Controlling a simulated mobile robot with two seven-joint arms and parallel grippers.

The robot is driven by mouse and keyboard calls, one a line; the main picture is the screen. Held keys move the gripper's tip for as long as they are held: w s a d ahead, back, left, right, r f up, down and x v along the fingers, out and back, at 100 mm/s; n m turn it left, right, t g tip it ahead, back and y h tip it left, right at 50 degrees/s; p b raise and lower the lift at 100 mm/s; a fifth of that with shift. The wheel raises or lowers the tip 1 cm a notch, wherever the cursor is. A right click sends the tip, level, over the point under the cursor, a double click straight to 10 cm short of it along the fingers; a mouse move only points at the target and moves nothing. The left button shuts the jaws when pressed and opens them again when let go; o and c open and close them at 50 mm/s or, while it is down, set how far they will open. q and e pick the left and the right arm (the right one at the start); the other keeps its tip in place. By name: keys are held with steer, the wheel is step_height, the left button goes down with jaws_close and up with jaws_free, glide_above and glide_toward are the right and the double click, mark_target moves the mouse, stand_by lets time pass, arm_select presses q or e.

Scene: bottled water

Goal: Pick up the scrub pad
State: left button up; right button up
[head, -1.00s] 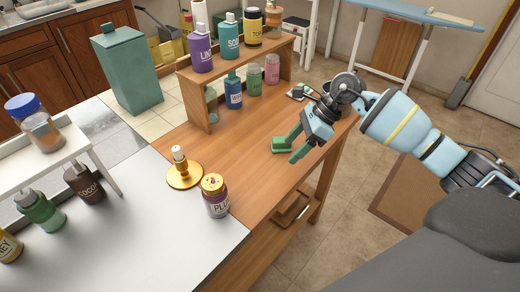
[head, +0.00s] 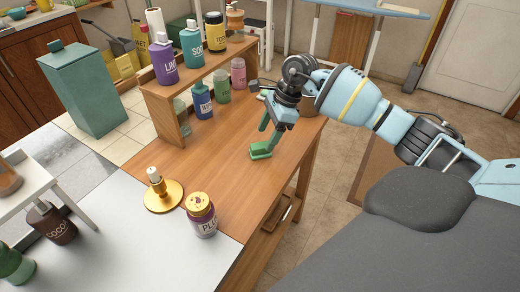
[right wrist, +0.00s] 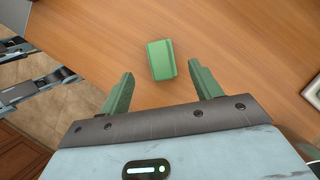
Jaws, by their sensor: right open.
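The scrub pad is a small green block (head: 260,152) lying on the wooden table near its right edge. In the right wrist view the pad (right wrist: 161,58) lies on the wood ahead of the fingers, centred roughly between their tips. My right gripper (head: 269,137) is above the table, close to the pad, its green fingers pointing down. In the right wrist view the gripper (right wrist: 161,70) is open, with a finger on either side of the pad's line and nothing held. One finger partly overlaps the pad's edge in the head view. My left gripper is not in view.
A wooden shelf (head: 172,110) with several bottles stands behind and left of the pad. The wood around the pad is clear.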

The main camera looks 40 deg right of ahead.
mark_target(259, 145)
steer(key=shift+a+f, duration=0.25)
steer(key=shift+f, duration=0.2)
steer(key=x, duration=0.4)
steer(key=shift+w+p, duration=0.2)
steer(key=shift+p, duration=0.1)
steer(key=c, duration=1)
steer(key=shift+c, duration=0.2)
steer(key=shift+r, duration=0.15)
steer(key=shift+r, duration=0.3)
step_height(259, 145, up, 3)
steer(key=shift+s+f, duration=0.15)
steer(key=s+r+b, duration=0.1)
steer(key=s, duration=1.4)
steer(key=shift+s+a+r+b, duration=0.2)
steer(key=shift+s+a+b, duration=0.15)
